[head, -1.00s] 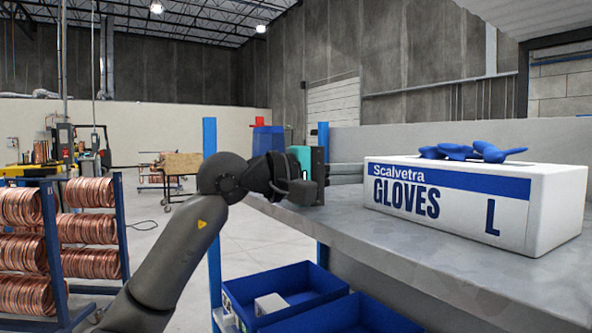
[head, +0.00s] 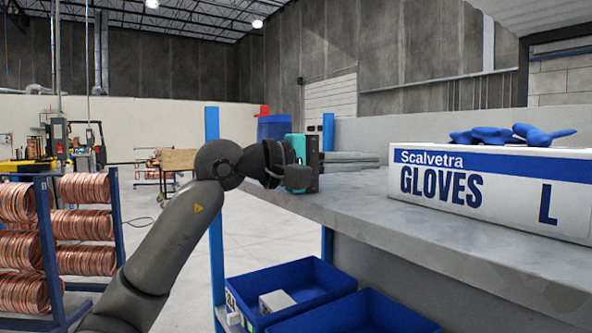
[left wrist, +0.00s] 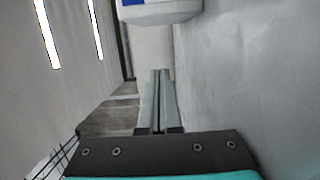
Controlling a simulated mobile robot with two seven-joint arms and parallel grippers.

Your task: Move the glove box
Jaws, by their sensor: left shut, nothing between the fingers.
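The glove box (head: 490,200) is white with a blue band, the words "Scalvetra GLOVES" and a letter L. It stands on the grey shelf at the right of the head view, its right end cut off by the frame. Blue gloves (head: 510,135) stick out of its top. The box also shows at the top of the left wrist view (left wrist: 158,12), mostly out of frame. My left gripper (head: 376,159) is shut and empty above the shelf. Its fingers point right, and its tips lie just left of the box, apart from it. My right gripper is not in view.
The grey shelf (head: 400,226) is bare in front of and left of the box. Blue bins (head: 305,290) sit below its left end, beside a blue post (head: 214,220). A rack of copper coils (head: 85,225) stands at the far left. A wall closes the shelf's back.

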